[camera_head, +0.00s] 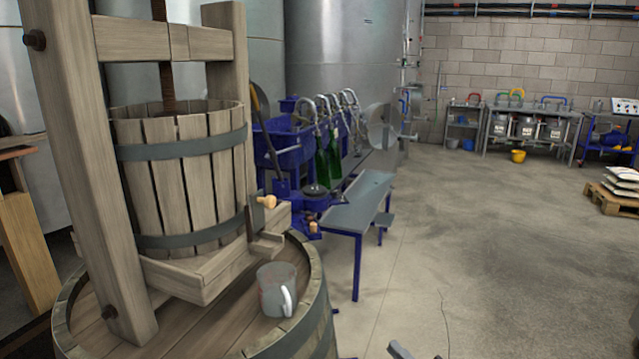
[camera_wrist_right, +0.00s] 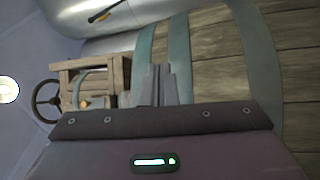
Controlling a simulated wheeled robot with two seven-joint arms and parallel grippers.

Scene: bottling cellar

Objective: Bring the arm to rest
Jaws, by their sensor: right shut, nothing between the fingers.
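My right gripper (camera_head: 400,350) shows only as a small grey part at the bottom edge of the head view, to the right of the barrel and apart from it. In the right wrist view its two grey fingers (camera_wrist_right: 158,84) are together with nothing between them. My left gripper is in neither view. Most of my right arm is out of view.
A wooden press (camera_head: 180,180) stands on an upright barrel (camera_head: 315,285), with a grey measuring jug (camera_head: 270,292) on the barrel top. A blue filling machine (camera_head: 275,145) and grey bench (camera_head: 350,205) stand behind. Open floor (camera_head: 490,260) lies to the right.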

